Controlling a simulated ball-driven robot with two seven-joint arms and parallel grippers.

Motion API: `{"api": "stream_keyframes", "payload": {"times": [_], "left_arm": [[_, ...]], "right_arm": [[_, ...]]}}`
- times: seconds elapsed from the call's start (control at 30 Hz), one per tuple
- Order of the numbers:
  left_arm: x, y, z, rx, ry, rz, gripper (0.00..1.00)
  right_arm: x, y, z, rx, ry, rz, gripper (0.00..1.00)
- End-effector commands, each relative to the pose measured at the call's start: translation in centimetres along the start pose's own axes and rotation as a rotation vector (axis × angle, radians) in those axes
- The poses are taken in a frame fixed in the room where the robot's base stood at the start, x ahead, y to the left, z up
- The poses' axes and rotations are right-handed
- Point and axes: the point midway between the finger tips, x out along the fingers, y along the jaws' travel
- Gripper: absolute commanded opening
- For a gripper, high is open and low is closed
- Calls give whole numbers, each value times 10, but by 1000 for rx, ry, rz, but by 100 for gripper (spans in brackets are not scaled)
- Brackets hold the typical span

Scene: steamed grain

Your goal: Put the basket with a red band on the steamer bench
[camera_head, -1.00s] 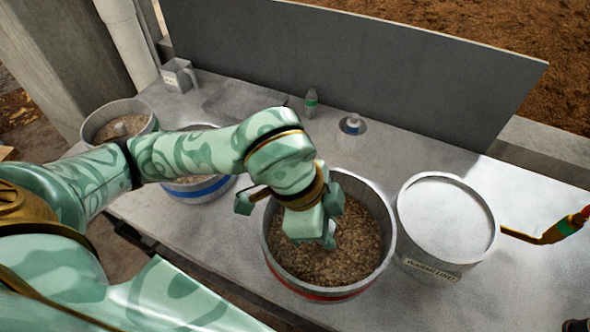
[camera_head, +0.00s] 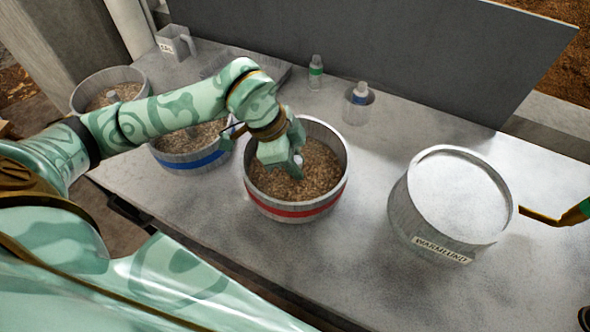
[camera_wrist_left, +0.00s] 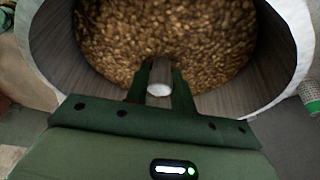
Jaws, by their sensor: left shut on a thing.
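The basket with a red band (camera_head: 300,212) is a round, open grey tub full of brown grain, near the middle of the head view. My left gripper (camera_head: 297,163) reaches down into it and is shut on its pale central post. In the left wrist view the post's round end (camera_wrist_left: 160,88) shows between the fingers (camera_wrist_left: 158,80), with grain and the inner wall around it. The basket looks upright; I cannot tell whether it touches the grey tabletop (camera_head: 350,270). No surface is marked as the steamer bench. My right gripper is not clearly seen.
A blue-banded basket (camera_head: 190,162) stands close on the left, with another grain tub (camera_head: 76,100) beyond. A pale-topped labelled tub (camera_head: 450,215) stands right. Two small bottles (camera_head: 316,74) (camera_head: 361,92) stand near the back panel (camera_head: 400,60). Tabletop between basket and labelled tub is clear.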

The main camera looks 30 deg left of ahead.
Motion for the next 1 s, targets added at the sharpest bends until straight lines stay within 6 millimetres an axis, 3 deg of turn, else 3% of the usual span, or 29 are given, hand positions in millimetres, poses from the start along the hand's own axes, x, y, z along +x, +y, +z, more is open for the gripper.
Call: {"api": "stream_keyframes", "payload": {"times": [0.17, 0.37, 0.7, 0.73, 0.8, 1.0], "left_arm": [[9, -9, 7, -1, 1, -1, 0], [36, -8, 18, 1, 1, 1, 0], [36, -8, 18, 1, 2, -2, 0], [37, -8, 19, 0, -1, 0, 30], [37, -8, 19, 0, -1, 0, 46], [37, -8, 19, 0, -1, 0, 46]], "right_arm": [[5, -6, 0, 1, -2, -8, 36], [18, -8, 5, 1, -13, -12, 36], [16, -4, 5, -1, -13, -8, 36], [16, -4, 5, -1, -13, -7, 36], [16, -3, 6, -1, -13, -6, 36], [17, -2, 6, -1, -14, -4, 36]]}}
